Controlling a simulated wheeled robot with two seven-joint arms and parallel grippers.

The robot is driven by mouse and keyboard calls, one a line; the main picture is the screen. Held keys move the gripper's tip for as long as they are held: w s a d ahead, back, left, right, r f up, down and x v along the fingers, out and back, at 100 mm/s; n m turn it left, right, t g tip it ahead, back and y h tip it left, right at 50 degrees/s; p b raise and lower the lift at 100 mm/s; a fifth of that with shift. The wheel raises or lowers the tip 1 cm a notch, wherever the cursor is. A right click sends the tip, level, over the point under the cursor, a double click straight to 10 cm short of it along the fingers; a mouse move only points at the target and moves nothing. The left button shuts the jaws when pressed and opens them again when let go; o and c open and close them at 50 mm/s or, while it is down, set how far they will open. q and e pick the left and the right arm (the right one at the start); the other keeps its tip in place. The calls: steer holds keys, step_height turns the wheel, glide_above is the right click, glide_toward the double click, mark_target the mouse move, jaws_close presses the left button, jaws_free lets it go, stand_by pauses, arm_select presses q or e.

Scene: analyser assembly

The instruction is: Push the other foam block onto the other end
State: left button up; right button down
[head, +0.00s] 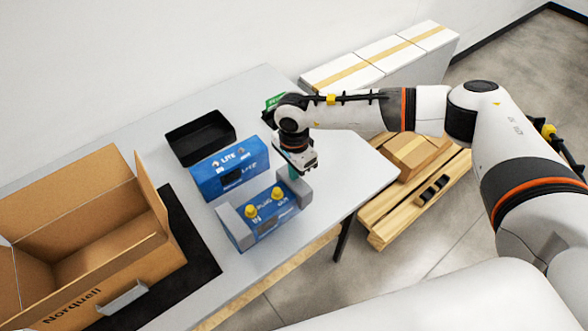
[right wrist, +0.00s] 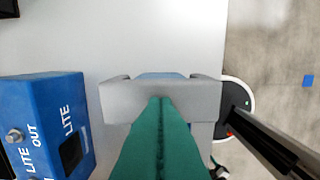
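A blue analyser with two yellow knobs (head: 264,219) lies on the table near its front edge. One grey foam block (head: 231,224) is on its left end. The other grey foam block (head: 298,191) is at its right end, and it also shows in the right wrist view (right wrist: 190,100) with a strip of blue just beyond it. My right gripper (head: 294,173) is at this right block, its teal fingers (right wrist: 160,98) together and their tips over or against the block; contact is unclear. How fully the block is seated cannot be told. My left gripper is out of view.
A second blue unit marked LITE (head: 230,174) stands behind the analyser, with a black tray (head: 200,138) beyond it. An open cardboard box (head: 90,230) stands at left on a black mat (head: 205,255). White boxes (head: 380,62) and a pallet (head: 400,209) lie past the table.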

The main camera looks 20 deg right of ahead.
steer(key=shift+f+b, duration=0.3)
steer(key=shift+f, duration=0.05)
stand_by(0.6)
steer(key=shift+r+p, duration=1.3)
steer(key=shift+r, duration=1.75)
